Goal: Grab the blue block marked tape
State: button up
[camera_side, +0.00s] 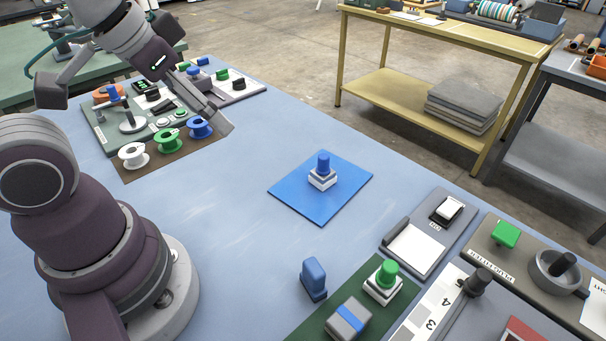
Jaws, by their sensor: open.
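A blue upright block (314,278) with a rounded top stands on the blue table near the front, beside a dark green mat. No marking on it can be read. A grey block with a blue band across its top (348,318) lies on the green mat (322,322). A blue knob on a white base (322,171) stands on a blue square mat (298,196) mid-table. My gripper (208,112) is open and empty at the far left, above the spools, well away from both blocks.
White, green and blue spools (169,141) sit below my gripper. A green knob on a white base (384,283) stands beside the banded block. A scale-like panel (428,235) and a grey panel with a green button (505,234) are to the right. The table's centre-left is clear.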

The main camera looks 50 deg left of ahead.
jog(key=m+g, duration=0.5)
jog(key=m, duration=1.5)
send_over(314, 267)
jog(key=a, duration=0.2)
jog(key=f, duration=0.9)
jog(key=shift+s+d+f, duration=0.15)
jog(key=shift+s+f, duration=0.05)
jog(key=shift+m+g, duration=0.3)
jog(key=f, duration=0.3)
jog(key=d+f, duration=0.1)
jog(key=f, duration=0.7)
jog(key=shift+w+d+f, duration=0.1)
jog(key=shift+w+d, duration=0.1)
jog(key=shift+d, duration=0.15)
jog(key=shift+c, duration=0.5)
grip_shut()
